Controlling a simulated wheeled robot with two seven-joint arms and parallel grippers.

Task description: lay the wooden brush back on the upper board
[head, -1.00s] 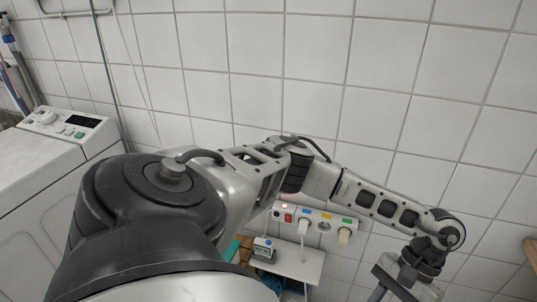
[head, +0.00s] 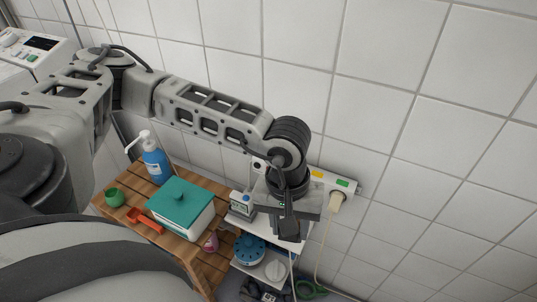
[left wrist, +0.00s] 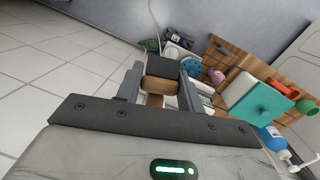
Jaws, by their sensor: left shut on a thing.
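My left gripper (head: 290,228) hangs pointing down in front of the tiled wall, over the right part of the white upper board (head: 262,232). In the left wrist view my left gripper (left wrist: 160,88) is shut on the wooden brush (left wrist: 160,84), a brown wooden piece between the fingers with a dark part beyond it. In the head view the brush is hidden by the gripper and wrist. A small device with a display (head: 241,203) stands on the left of the upper board. My right gripper is not in view.
A blue round object (head: 249,249) is on the lower shelf. A wooden table (head: 183,243) at left bears a teal-lidded box (head: 182,205), a blue pump bottle (head: 155,163), a green cup (head: 114,197), an orange item and a pink item. A cabled plug (head: 337,201) sits in the wall strip.

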